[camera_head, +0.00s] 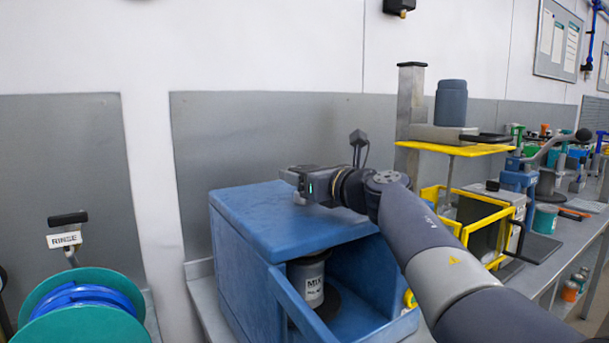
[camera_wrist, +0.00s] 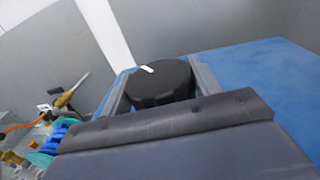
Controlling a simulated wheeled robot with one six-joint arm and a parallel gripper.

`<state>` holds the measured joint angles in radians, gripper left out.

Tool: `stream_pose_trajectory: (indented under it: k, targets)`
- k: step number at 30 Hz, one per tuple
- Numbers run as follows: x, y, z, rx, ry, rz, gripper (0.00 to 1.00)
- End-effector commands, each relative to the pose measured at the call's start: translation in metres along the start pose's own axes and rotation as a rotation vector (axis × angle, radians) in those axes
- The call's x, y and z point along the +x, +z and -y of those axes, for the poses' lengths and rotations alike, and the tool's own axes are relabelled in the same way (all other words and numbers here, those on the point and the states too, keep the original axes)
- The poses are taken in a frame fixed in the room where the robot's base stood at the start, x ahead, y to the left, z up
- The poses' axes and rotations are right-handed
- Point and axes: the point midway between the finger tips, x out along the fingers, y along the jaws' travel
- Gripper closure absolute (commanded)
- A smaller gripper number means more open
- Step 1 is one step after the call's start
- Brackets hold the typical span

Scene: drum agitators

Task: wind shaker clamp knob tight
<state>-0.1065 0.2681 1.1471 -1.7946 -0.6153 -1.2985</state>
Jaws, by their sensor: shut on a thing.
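The shaker is a blue box (camera_head: 290,222) with an open front on the bench in the head view. A grey can (camera_head: 311,280) labelled "MIX" stands inside it. In the wrist view the black clamp knob (camera_wrist: 160,84), with a white mark on its top, stands at the edge of the blue top (camera_wrist: 255,70). My gripper (camera_wrist: 162,88) is shut on the knob, with one grey finger on each side of it. In the head view my gripper (camera_head: 298,184) is over the left part of the blue top, and the knob is hidden there.
A teal reel with blue hose (camera_head: 80,308) and a "RINSE" handle (camera_head: 65,240) stand to the left. A yellow-framed machine (camera_head: 455,150) with a dark canister on top stands right of the shaker. The grey bench (camera_head: 570,240) continues right with more equipment.

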Motion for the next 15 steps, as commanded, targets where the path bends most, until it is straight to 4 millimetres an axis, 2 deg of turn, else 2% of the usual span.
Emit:
stream_pose_trajectory:
  k: [2,3,10,15]
  targets:
    - [0.0001,0.0,0.0,-0.001,0.0,0.0,0.63]
    - [0.0001,-0.0001,0.0,-0.001,-0.001,0.0,0.39]
    - [0.0,-0.0001,0.0,-0.001,-0.001,0.0,0.2]
    - [0.0,-0.0001,0.0,-0.001,-0.001,0.0,0.19]
